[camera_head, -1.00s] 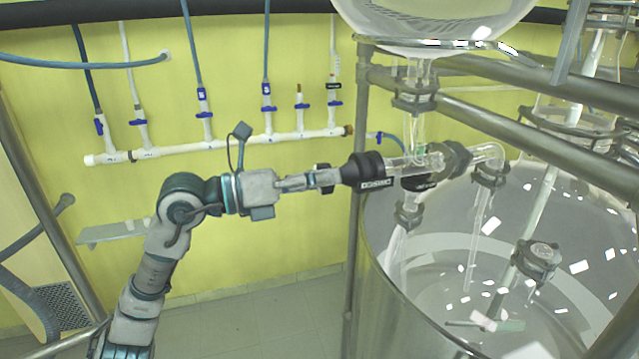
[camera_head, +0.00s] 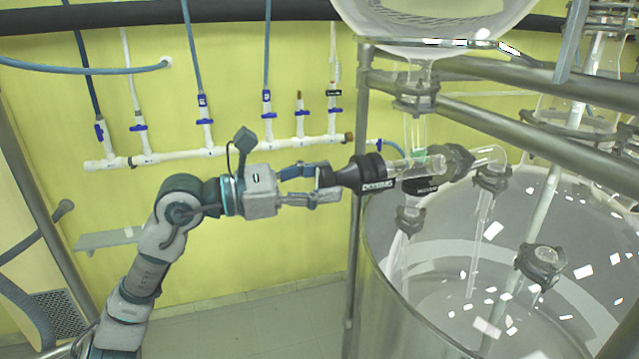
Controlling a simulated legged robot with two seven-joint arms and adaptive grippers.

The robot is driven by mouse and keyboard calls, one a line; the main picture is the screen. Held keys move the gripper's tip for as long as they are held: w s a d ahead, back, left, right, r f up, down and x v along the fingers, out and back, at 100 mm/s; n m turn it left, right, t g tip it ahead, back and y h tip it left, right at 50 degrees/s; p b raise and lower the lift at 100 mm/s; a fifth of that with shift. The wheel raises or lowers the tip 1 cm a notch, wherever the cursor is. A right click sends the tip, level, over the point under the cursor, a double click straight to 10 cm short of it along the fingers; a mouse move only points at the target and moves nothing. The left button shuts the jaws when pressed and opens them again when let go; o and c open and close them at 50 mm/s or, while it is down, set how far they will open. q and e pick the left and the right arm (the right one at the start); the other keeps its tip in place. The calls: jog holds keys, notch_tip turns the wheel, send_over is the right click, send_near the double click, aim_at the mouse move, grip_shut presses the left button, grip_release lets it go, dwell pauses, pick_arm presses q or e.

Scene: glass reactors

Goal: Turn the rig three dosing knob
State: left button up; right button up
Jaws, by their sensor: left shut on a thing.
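The dosing knob (camera_head: 370,174) is a black ribbed knob with a white label, on the left end of a horizontal glass valve body (camera_head: 405,167). My left gripper (camera_head: 335,182) comes in from the left and is shut on the knob's left end. The fingers look rotated about the knob's axis, and part of the grip is hidden by the fingers. My right gripper is not in view.
A large glass vessel (camera_head: 372,290) stands below right of the knob. A round glass flask (camera_head: 430,20) hangs above. Steel frame tubes (camera_head: 500,120) cross at right, and a steel post (camera_head: 355,260) stands just below the knob. White wall piping (camera_head: 240,143) with blue valves runs behind.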

pick_arm(q)
jog(key=shift+w+d+f+m, duration=0.1)
jog(key=shift+f+m, duration=0.25)
jog(key=shift+m, duration=0.15)
jog(key=o, duration=1.2)
jog(key=shift+c, duration=0.2)
jog(key=shift+w+r, duration=0.1)
jog(key=shift+w, duration=0.1)
jog(key=shift+s+a+r, duration=0.15)
jog(key=shift+s+a, duration=0.1)
jog(key=shift+a, duration=0.1)
jog(key=v, duration=1.1)
jog(key=shift+w+a, duration=0.15)
jog(key=shift+a, duration=0.05)
